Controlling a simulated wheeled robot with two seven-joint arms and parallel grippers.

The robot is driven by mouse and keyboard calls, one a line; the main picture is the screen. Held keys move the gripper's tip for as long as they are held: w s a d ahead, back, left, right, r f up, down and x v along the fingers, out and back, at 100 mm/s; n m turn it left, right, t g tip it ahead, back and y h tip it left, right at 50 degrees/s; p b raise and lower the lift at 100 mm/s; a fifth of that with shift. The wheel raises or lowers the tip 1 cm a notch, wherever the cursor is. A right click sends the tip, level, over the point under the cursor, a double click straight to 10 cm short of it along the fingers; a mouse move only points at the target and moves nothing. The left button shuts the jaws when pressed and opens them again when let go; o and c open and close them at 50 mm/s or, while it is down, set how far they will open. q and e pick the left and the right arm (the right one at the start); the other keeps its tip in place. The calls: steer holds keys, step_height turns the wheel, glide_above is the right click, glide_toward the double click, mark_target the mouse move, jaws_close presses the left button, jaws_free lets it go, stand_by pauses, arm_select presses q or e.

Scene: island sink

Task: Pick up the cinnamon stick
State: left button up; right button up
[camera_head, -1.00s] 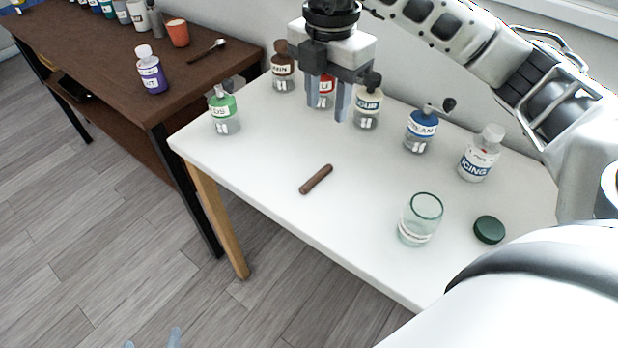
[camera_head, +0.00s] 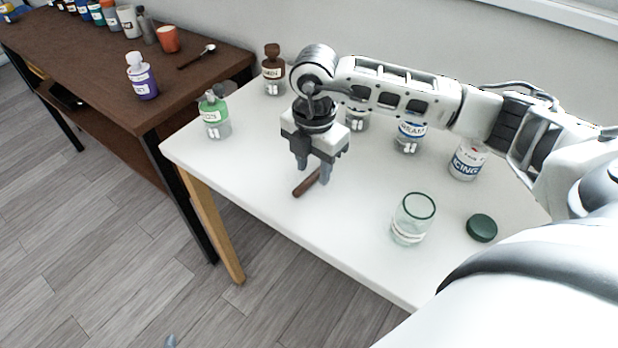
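The brown cinnamon stick (camera_head: 303,187) lies on the white table (camera_head: 255,190), partly covered by my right gripper. My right gripper (camera_head: 313,177) points down over the stick, with its two grey fingers apart on either side of the stick's upper part. I cannot tell whether the fingers touch the stick or the table. Of my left gripper (camera_head: 171,341), only a small grey-blue tip shows at the bottom edge.
An open glass jar (camera_head: 408,222) and a dark green lid (camera_head: 482,228) stand to the right. Several labelled bottles line the back, including a green-labelled one (camera_head: 214,115) and an icing bottle (camera_head: 467,161). A brown table (camera_head: 120,65) stands at left.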

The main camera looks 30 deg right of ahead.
steer(key=shift+f, duration=0.55)
jaws_close()
